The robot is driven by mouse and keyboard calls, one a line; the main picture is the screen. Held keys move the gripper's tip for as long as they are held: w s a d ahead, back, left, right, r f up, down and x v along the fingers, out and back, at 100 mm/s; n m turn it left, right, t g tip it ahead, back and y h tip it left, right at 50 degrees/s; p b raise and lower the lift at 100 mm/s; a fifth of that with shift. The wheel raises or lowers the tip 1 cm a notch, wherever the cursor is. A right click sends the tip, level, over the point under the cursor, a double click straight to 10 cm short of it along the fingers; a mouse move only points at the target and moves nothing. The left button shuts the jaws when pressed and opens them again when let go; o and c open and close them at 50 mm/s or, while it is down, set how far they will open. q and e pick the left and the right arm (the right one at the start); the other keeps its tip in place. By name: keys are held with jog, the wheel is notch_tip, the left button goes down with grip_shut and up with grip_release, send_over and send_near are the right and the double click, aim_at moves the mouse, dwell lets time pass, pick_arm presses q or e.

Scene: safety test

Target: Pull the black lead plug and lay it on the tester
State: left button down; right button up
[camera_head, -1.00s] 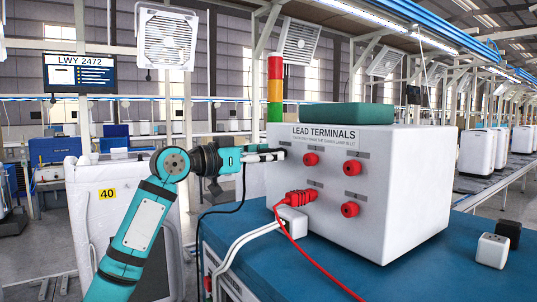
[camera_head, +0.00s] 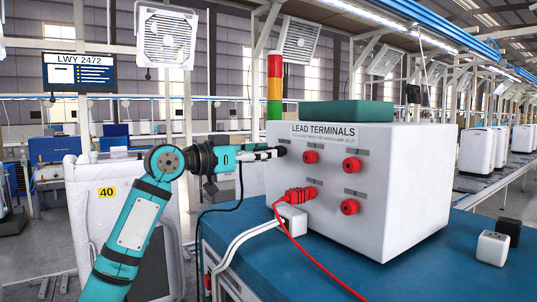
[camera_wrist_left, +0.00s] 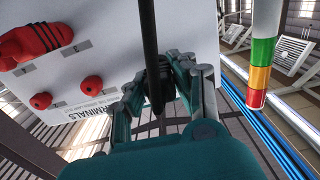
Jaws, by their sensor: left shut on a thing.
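The tester is a white box (camera_head: 420,165) labelled LEAD TERMINALS, with a flat green pad (camera_head: 346,114) on top. My left gripper (camera_head: 272,153) is at the upper left of its front panel, shut on the black lead plug (camera_wrist_left: 157,85). The black lead (camera_head: 240,185) hangs below the gripper in the head view. A black round part (camera_head: 281,151) shows between the fingertips and the panel; I cannot tell whether the plug is fully clear of it. A red plug (camera_head: 299,194) sits in a lower terminal. My right gripper is out of view.
Red terminals (camera_head: 350,164) dot the panel. A white block (camera_head: 292,217) with white cables is below the red plug. A signal tower (camera_head: 275,90) stands behind the box. A white block (camera_head: 492,249) and a black one (camera_head: 509,233) sit right on the blue bench (camera_head: 450,265).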

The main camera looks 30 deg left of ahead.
pick_arm(q)
jog(key=shift+b+v, duration=0.75)
jog(key=shift+v, duration=1.8)
